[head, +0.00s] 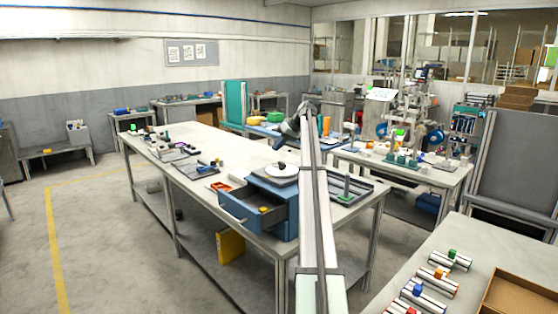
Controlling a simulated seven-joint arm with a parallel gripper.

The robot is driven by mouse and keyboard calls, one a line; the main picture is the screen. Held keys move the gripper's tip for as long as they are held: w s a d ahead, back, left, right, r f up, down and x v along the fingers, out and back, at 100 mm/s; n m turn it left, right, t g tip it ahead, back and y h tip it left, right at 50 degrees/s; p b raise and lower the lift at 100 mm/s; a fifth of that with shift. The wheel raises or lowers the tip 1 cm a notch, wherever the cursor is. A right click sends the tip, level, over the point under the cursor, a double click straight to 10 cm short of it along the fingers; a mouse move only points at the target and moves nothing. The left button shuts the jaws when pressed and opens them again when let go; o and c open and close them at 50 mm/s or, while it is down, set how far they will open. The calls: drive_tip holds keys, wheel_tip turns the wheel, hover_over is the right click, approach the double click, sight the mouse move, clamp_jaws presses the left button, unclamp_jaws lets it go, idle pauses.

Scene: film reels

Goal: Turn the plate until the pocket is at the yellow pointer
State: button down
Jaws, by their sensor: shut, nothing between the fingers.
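I cannot make out the yellow pointer at this size. My gripper (278,146) is small and dark at the end of my arm, above and beyond the plate. It looks apart from the plate and is shut, with nothing seen in it.
The cabinet's drawer (250,212) stands open toward the front left, with a small yellow piece in it. My arm crosses the view just right of the cabinet. A grey tray (352,190) lies to the right. Small fixtures stand on the table's left part.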

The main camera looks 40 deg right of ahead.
sight(282, 167)
drive_tip(key=s+d, duration=0.4)
drive_tip(key=d, duration=0.1)
drive_tip(key=x, duration=0.9)
drive_tip(key=shift+a, duration=0.15)
